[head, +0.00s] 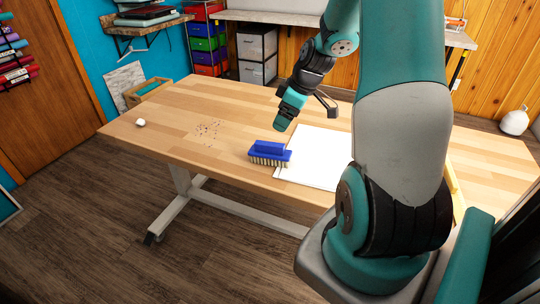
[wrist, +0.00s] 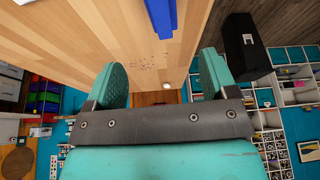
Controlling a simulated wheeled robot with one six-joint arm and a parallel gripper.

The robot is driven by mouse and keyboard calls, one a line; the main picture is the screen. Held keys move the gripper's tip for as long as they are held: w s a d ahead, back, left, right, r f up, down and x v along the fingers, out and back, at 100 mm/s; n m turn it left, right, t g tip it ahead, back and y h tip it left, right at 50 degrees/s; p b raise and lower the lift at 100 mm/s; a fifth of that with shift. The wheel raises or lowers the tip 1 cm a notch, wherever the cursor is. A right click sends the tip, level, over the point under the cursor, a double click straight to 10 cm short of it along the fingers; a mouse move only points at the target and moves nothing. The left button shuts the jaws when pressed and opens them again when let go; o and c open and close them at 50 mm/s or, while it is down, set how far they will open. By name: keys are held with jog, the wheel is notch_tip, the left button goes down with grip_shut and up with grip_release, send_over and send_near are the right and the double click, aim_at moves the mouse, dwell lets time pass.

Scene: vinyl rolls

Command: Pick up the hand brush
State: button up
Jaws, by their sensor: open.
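The hand brush (head: 269,152) is blue with pale bristles and stands bristles down on the wooden table (head: 185,120), beside the left edge of a white sheet (head: 318,160). In the wrist view the blue brush (wrist: 161,16) shows at the top edge, partly cut off. My gripper (head: 284,122) hangs above and slightly behind the brush in the head view, apart from it. In the wrist view my gripper (wrist: 163,82) has its two teal fingers spread wide with nothing between them.
Small colored specks (head: 208,130) are scattered on the table left of the brush. A small white object (head: 140,122) lies near the table's left corner. Drawer units (head: 257,52) and shelves stand behind the table. The table's left part is mostly clear.

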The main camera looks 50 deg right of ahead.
aim_at(270, 144)
jog(key=x, duration=0.7)
jog(key=shift+f, duration=0.3)
jog(key=shift+p+x, duration=0.5)
jog(key=shift+x, duration=2.25)
jog(key=shift+s+a, duration=0.1)
jog(key=shift+a, duration=0.05)
jog(key=c, duration=1.1)
